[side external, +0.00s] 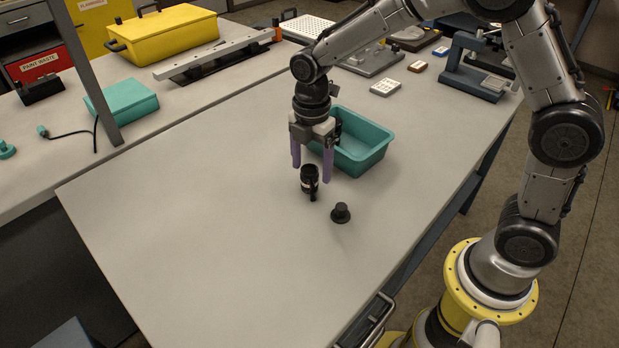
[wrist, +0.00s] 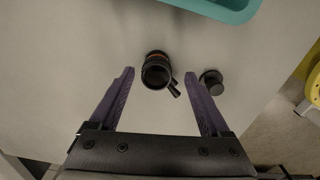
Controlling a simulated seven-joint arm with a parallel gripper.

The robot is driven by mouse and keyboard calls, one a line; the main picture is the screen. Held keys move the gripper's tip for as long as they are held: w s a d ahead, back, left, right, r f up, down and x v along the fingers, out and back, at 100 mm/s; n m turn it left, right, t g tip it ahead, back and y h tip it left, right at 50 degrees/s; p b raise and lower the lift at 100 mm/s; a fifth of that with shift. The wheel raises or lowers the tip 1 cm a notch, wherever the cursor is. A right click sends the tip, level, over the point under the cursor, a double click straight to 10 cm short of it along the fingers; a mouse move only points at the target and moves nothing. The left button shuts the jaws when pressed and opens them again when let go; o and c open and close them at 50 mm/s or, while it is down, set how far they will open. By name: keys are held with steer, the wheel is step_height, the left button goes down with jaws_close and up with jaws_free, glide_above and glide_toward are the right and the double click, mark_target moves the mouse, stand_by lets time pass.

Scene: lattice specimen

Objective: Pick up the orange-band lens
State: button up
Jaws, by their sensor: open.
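The orange-band lens (side external: 309,181) is a short black cylinder standing on the grey table, with a pale stripe in the side view. In the wrist view, the lens (wrist: 156,72) shows an orange band at its far edge and a small black lever pointing to the lower right. My gripper (side external: 311,169) is open and empty, its purple fingers pointing down just above the lens. In the wrist view, the lens appears between and slightly beyond the fingertips of my gripper (wrist: 160,75). I cannot tell the exact height gap.
A small black knob-like piece (side external: 340,212) stands close to the lens; in the wrist view it (wrist: 212,82) lies just beyond the right finger. A teal bin (side external: 372,160) stands behind my gripper. The table's front and left are clear.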

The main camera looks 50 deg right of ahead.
mark_target(310, 169)
steer(key=f, duration=0.4)
steer(key=shift+w, duration=0.2)
jaws_close()
